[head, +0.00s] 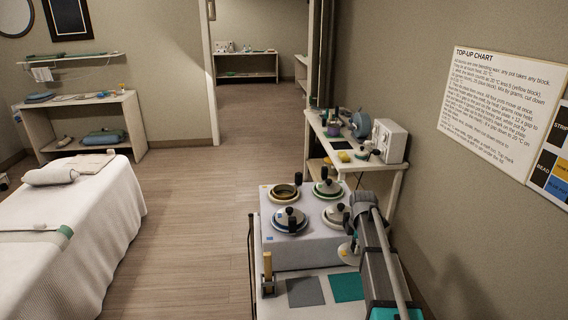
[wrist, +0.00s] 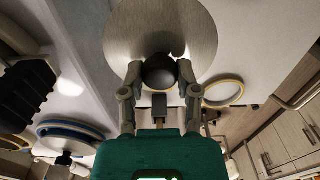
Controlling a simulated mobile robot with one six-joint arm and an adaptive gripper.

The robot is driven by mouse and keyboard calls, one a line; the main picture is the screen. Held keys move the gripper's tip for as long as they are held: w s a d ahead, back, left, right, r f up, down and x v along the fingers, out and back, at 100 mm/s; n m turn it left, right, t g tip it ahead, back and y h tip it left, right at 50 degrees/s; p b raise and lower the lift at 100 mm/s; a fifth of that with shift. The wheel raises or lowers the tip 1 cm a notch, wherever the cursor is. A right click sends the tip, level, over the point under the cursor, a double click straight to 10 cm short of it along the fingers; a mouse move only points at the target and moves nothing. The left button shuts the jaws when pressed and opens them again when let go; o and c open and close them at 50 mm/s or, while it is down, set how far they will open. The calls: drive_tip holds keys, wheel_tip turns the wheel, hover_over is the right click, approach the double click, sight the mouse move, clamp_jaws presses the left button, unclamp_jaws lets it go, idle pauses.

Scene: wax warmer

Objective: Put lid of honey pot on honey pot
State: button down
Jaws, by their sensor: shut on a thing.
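My gripper (wrist: 160,76) is shut on the dark round knob of a lid in the wrist view. The lid (wrist: 140,32) is a pale metal disc beyond the fingertips. The honey pot (head: 285,192), with a gold-brown rim, sits at the back left of the warmer and looks open, with a dark inside. My gripper and the lid are apart from it, in front and to the right.
The white warmer (head: 304,250) also carries a green-rimmed pot (head: 328,189), a blue-rimmed pot (head: 290,220) and a pale pot (head: 337,215), all apparently lidded. Grey (head: 305,292) and teal (head: 346,287) mats lie in front. A wooden-handled tool (head: 267,270) stands at left. A cluttered shelf (head: 355,150) is behind.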

wheel_tip(320, 180, up, 7)
drive_tip(key=p, duration=0.5)
drive_tip(key=shift+f+p, duration=0.2)
drive_tip(key=shift+p, duration=0.1)
drive_tip(key=shift+s, duration=0.2)
